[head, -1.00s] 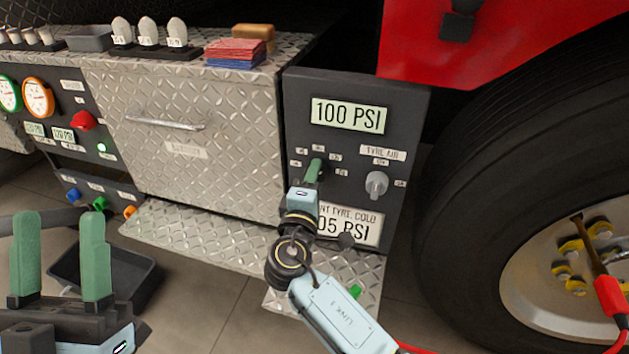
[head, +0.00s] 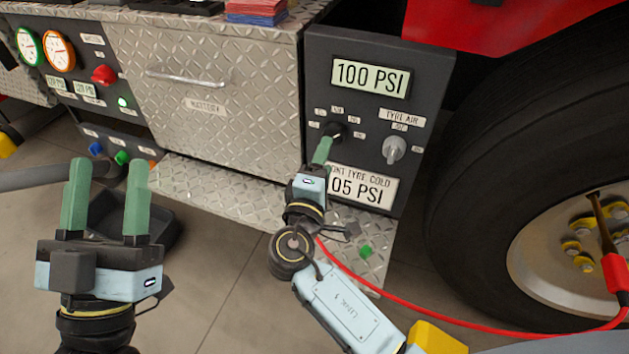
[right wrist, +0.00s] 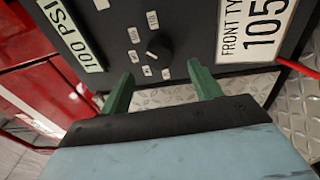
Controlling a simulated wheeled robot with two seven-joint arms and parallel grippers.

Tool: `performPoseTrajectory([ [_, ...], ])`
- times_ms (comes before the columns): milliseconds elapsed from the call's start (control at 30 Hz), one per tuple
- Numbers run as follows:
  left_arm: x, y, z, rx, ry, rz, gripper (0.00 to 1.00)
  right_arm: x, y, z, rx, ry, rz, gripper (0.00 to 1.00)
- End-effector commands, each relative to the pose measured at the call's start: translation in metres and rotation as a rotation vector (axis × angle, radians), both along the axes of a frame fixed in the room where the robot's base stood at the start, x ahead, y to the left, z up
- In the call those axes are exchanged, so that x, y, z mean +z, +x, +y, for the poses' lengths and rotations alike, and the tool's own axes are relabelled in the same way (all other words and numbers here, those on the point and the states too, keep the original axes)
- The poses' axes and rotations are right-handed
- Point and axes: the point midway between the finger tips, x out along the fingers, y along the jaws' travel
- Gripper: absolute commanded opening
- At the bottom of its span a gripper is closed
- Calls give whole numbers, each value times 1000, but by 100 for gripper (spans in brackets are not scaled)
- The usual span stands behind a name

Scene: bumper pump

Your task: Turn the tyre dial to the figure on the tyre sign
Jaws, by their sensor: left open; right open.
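The tyre dial (head: 338,132) is a small black knob ringed by number labels on the dark panel; it also shows in the right wrist view (right wrist: 160,47). The tyre sign (head: 362,190) below it reads 105 PSI, with "FRONT TYRE COLD" clearer in the right wrist view (right wrist: 255,30). The display (head: 371,77) above reads 100 PSI. My right gripper (head: 323,150) is open just in front of the dial. In the right wrist view its green fingers (right wrist: 160,85) stand apart, with the dial beyond and between them. My left gripper (head: 109,170) is open and empty at the lower left.
A grey knob (head: 394,150) marked tyre air sits right of the dial. A large tyre (head: 480,170) stands right of the panel. A red hose (head: 450,318) runs behind my right arm. A diamond-plate step (head: 215,190) juts out under the drawer. A dark tray lies behind my left gripper.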

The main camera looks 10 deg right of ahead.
Motion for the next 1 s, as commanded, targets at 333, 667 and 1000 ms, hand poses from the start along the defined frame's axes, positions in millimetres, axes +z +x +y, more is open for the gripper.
performPoseTrajectory([
  [333,-20,14,-2,3,66,213,52,-4,-56,32,1,0,1,63],
  [667,-28,17,-2,6,82,262,52,-5,-64,38,0,-1,-1,63],
  [1000,-28,17,-2,5,81,261,52,-5,-64,37,0,0,0,63],
])
